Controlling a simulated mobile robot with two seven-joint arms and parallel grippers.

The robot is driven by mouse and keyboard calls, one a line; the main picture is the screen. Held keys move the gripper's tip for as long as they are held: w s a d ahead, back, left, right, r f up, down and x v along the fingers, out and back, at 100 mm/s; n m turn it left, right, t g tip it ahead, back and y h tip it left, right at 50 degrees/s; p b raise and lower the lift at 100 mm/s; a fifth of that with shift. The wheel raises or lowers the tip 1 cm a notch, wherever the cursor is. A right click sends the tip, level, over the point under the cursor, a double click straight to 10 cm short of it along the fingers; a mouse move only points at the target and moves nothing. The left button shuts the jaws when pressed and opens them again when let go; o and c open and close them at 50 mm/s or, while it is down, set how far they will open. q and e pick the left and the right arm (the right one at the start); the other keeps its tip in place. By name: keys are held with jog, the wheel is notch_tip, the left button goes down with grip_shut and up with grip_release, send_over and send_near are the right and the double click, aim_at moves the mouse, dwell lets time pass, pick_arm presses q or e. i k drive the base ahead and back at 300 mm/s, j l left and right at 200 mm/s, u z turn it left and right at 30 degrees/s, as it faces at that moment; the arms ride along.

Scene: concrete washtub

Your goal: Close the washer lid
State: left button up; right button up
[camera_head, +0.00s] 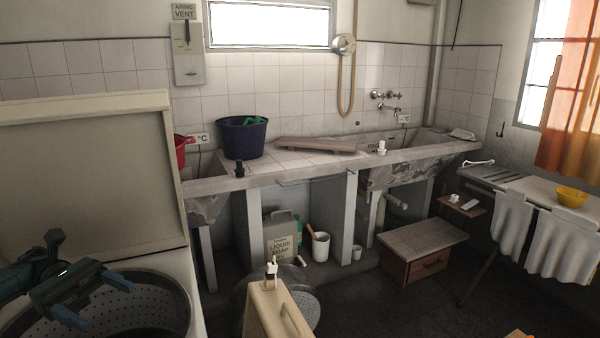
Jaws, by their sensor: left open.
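The washer (176,268) stands at the left, with its perforated drum (150,300) showing through the open top. Its beige lid (85,170) is raised, standing nearly upright at the back of the opening. My left gripper (96,296) is over the drum opening, in front of the lid's lower part. Its two blue fingers are spread apart with nothing between them. The gripper hides part of the drum. I cannot tell whether it touches the lid. My right gripper is not in view.
A concrete washtub counter (300,165) runs along the back wall, with a dark blue basin (242,137) on it. A beige object with a handle (272,312) stands right of the washer.

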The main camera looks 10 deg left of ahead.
aim_at(101, 169)
jog(key=l, duration=0.5)
jog(key=k+l, duration=0.15)
jog(key=l, duration=0.8)
jog(key=k, duration=0.05)
